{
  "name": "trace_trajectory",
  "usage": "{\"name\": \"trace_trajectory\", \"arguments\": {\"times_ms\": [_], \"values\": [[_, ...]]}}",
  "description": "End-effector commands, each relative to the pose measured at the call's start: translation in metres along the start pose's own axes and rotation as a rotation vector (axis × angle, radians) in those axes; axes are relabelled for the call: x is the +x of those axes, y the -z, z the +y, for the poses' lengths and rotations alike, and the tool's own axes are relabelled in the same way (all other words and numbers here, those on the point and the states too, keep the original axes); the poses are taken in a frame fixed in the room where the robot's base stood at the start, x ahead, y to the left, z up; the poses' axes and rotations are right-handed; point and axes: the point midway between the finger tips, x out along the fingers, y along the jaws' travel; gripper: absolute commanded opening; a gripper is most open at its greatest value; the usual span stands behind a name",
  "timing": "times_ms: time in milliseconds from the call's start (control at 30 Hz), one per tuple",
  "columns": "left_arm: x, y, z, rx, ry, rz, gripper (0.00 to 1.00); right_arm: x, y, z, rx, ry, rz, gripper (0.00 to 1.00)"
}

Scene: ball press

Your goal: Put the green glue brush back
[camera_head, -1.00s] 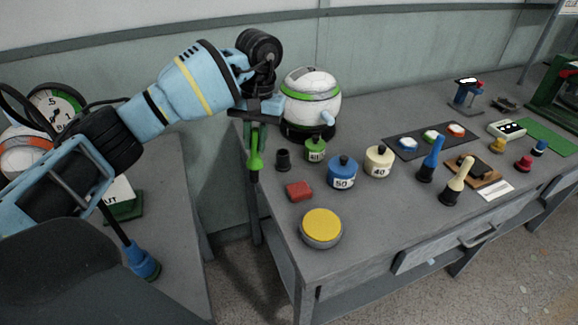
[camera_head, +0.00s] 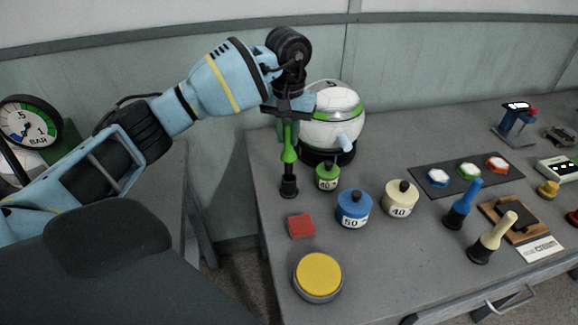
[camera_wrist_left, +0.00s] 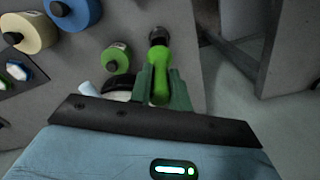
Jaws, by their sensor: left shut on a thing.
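The green glue brush (camera_head: 289,148) hangs upright, handle up, in my left gripper (camera_head: 288,117), which is shut on it. The brush's lower end meets the mouth of a small black cup (camera_head: 289,187) on the bench. I cannot tell whether its tip is inside the cup or just above it. In the left wrist view the green brush (camera_wrist_left: 160,77) lies between the gripper's fingers (camera_wrist_left: 162,92), with the dark cup (camera_wrist_left: 157,35) at its far end. My right gripper is not in view.
A green pot (camera_head: 327,176) stands just right of the cup, with a white and green ball (camera_head: 333,108) behind. Blue (camera_head: 354,209) and cream (camera_head: 400,199) pots, a red block (camera_head: 301,226) and a yellow-topped disc (camera_head: 319,275) stand nearby. Blue (camera_head: 463,204) and cream (camera_head: 492,238) brushes stand further right.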

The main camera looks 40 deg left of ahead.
Motion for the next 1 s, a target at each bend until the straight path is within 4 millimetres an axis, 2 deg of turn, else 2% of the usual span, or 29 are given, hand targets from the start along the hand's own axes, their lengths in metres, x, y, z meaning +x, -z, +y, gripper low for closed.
{"name": "trace_trajectory", "arguments": {"times_ms": [133, 467, 733, 1000], "values": [[0.022, 0.0, 0.0, -0.001, 0.0, 0.0, 0.0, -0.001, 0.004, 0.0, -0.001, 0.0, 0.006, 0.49], [0.034, 0.0, 0.0, -0.001, 0.0, 0.001, 0.0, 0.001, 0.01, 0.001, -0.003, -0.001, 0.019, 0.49], [0.065, 0.0, 0.0, 0.0, 0.0, 0.0, 0.0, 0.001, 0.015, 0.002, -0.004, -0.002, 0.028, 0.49], [0.068, 0.0, 0.0, 0.0, 0.0, 0.001, 0.0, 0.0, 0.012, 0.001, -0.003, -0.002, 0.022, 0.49]]}}
